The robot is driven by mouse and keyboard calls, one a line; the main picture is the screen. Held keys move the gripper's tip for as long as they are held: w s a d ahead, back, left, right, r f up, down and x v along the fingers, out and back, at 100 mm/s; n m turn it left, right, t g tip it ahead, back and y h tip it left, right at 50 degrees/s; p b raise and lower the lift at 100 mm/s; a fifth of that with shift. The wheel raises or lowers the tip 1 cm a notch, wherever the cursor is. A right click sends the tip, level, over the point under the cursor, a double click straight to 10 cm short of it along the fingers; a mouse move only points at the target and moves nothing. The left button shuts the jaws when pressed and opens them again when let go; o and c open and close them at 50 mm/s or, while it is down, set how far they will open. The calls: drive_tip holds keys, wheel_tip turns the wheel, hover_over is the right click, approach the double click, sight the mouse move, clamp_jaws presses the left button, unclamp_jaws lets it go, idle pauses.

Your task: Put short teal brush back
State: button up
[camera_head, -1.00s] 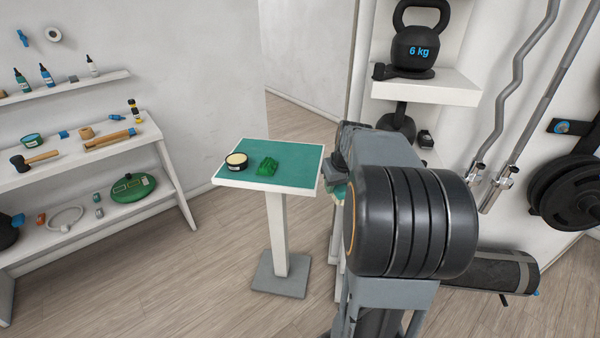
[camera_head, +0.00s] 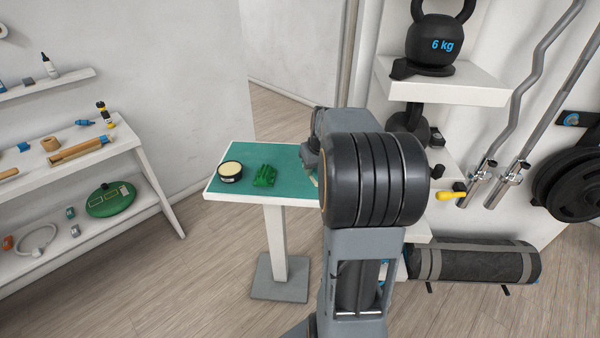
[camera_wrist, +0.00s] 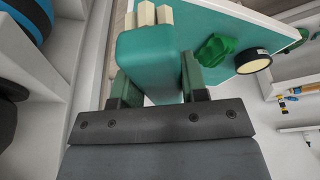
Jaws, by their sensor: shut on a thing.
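The short teal brush (camera_wrist: 148,62) is in my gripper (camera_wrist: 160,88) in the wrist view. It has a teal body with cream tufts at its far end, and the two fingers stand on either side of it. The small table (camera_head: 212,190) with the teal top lies beyond and to the right of the brush in the wrist view. In the head view my arm hides the gripper and most or all of the brush, at the table's right side.
A green lumpy object (camera_head: 264,175) and a round tin (camera_head: 230,171) stand on the table. A wall shelf with a kettlebell (camera_head: 434,42) is at right, with a yellow handle (camera_head: 450,195) below. A rolled mat (camera_head: 470,262) lies low. A tool rack (camera_head: 150,165) stands left.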

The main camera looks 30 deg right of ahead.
drive_tip(key=w+d+f+p, duration=0.2)
drive_tip(key=w+f, duration=0.1)
drive_tip(key=w, duration=0.4)
approach(302, 179)
drive_tip(key=shift+p+x, duration=0.45)
drive_tip(key=shift+x, duration=0.45)
drive_tip(key=shift+w+d+f, duration=0.1)
drive_tip(key=shift+w+f, duration=0.5)
drive_tip(key=shift+w, duration=0.05)
drive_tip(key=shift+f+p, duration=0.35)
drive_tip(key=shift+f, duration=1.1)
drive_tip(key=shift+f, duration=0.2)
drive_tip(key=o, duration=1.2)
drive_tip(key=shift+r, duration=0.1)
